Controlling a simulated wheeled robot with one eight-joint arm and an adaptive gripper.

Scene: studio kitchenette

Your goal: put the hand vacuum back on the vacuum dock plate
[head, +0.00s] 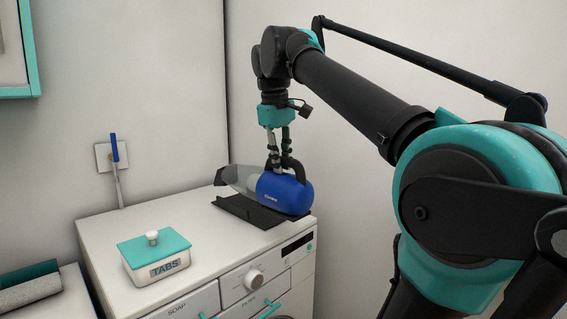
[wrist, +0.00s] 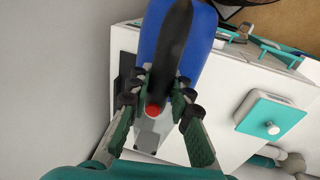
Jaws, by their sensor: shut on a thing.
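The hand vacuum (head: 287,193) has a blue body, a black handle and a grey, see-through nozzle pointing left in the head view. It lies level over the black vacuum dock plate (head: 240,210) on top of the white washing machine. I cannot tell whether it rests on the plate or hangs just above it. My gripper (head: 279,164) points down and is shut on the vacuum's handle. In the wrist view the blue body (wrist: 150,40) fills the top middle, with my gripper (wrist: 160,95) around the black handle. A dark strip of the plate (wrist: 124,75) shows beside it.
A white TABS box (head: 155,262) with a teal lid stands on the washing machine (head: 110,228), left of the plate. A blue-handled tool (head: 115,160) hangs on the wall behind. The wall is close behind the vacuum. The machine top between box and plate is clear.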

